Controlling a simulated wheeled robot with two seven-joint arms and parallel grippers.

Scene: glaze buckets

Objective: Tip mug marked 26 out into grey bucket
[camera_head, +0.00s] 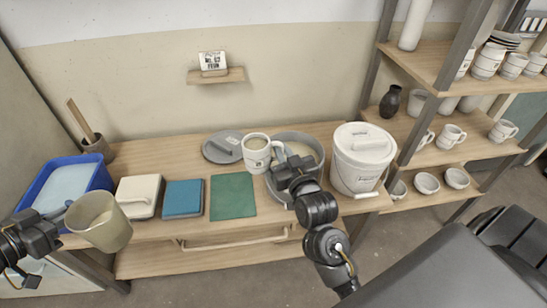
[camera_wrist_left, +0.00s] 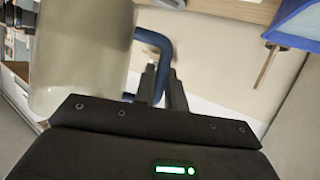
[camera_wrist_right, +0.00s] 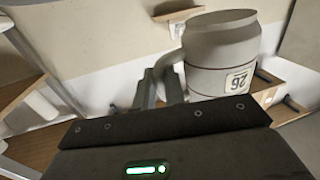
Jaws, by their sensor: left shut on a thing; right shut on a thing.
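My right gripper (camera_head: 281,161) is shut on the mug's handle. The right wrist view shows the mug (camera_wrist_right: 222,50) with the label 26 upside down in the picture. My left gripper (camera_head: 60,214) is shut on the blue handle of a beige jug (camera_head: 103,226), which also shows in the left wrist view (camera_wrist_left: 80,55). The bucket's inside is partly hidden by my right arm.
A white lidded bucket (camera_head: 361,160) stands right of the grey bucket. A grey lid (camera_head: 222,147), a green mat (camera_head: 232,196), a blue block (camera_head: 183,198), a white box (camera_head: 138,195) and a blue tub (camera_head: 62,185) lie leftward. Shelves with mugs stand at right.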

